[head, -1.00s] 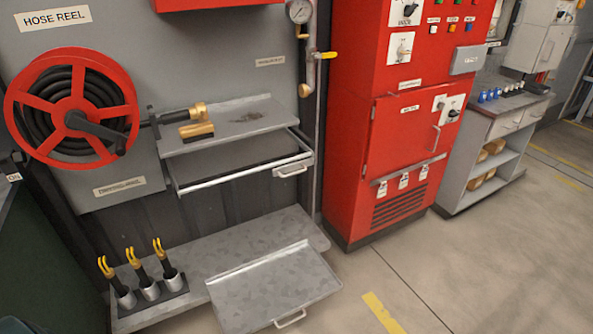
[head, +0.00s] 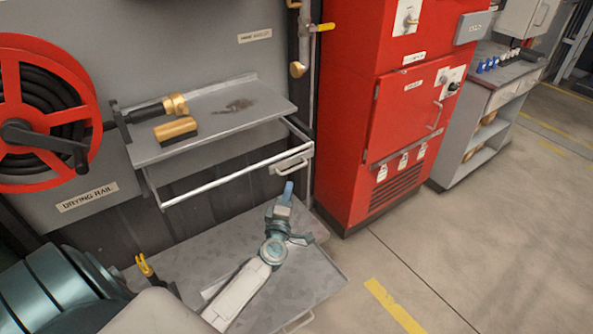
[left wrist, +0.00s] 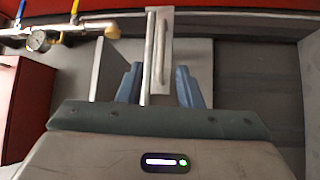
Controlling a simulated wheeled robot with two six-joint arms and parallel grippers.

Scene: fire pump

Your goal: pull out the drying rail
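In the left wrist view, the blue fingers of my left gripper (left wrist: 160,88) are spread apart. The handle (left wrist: 162,52) and its plate stand in line with the gap between them; I cannot tell whether they touch. My right gripper is not in view.
The shelf (head: 215,128) above holds a brass nozzle (head: 165,108) and a brush-like block (head: 176,130). A lower metal tray (head: 325,272) juts out beneath my arm. A red cabinet (head: 405,120) stands to the right, and a red hose reel (head: 45,112) hangs at left.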

